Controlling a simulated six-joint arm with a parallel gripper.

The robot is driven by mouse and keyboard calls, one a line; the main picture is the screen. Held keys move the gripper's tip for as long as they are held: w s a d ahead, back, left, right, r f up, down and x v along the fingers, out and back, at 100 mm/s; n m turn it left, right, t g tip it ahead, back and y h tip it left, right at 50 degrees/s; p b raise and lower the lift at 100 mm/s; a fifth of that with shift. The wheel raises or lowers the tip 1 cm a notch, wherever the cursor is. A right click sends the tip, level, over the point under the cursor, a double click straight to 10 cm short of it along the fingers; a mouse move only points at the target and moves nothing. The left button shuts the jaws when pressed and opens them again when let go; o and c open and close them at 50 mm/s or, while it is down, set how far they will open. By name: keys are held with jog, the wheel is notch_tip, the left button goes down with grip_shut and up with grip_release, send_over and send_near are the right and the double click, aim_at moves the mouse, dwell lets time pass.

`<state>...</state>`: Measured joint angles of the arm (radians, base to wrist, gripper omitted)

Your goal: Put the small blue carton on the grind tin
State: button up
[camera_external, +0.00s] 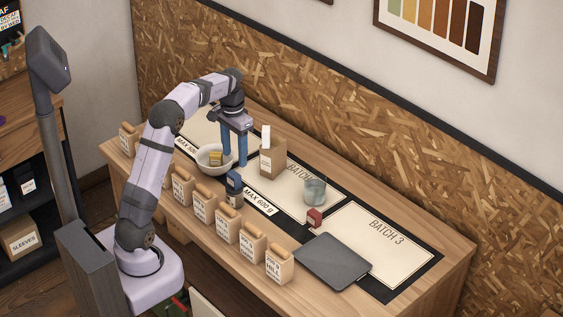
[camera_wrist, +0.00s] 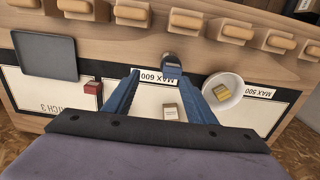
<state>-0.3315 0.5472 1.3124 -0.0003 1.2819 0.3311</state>
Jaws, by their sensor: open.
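The small blue carton (camera_external: 234,184), with a pale label, stands upright on the dark border of the counter mat; it also shows in the wrist view (camera_wrist: 172,61). My gripper (camera_external: 235,162) is open and empty above the mat, just behind the carton in the external view. In the wrist view the carton lies beyond the spread fingertips (camera_wrist: 160,76), apart from them. No object is clearly marked as the grind tin. A dark grey, flat, square tray-like piece (camera_external: 333,260), also in the wrist view (camera_wrist: 45,55), and a grey translucent cup (camera_external: 315,190) stand to the right.
A white bowl (camera_external: 203,160) holding a yellow box (camera_external: 216,158) stands left of my fingers. A kraft box (camera_external: 272,160) stands close on their right. A small red box (camera_external: 314,217) lies near the cup. Several kraft bags (camera_external: 204,207) line the front edge. The BATCH 3 panel is mostly clear.

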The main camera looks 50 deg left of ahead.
jog(key=s+d+f, duration=0.4)
jog(key=s+d, duration=0.4)
jog(key=s, duration=0.4)
jog(key=s+d+f, duration=0.5)
jog(key=s+d, duration=0.2)
jog(key=s, duration=0.5)
jog(key=shift+d, duration=0.4)
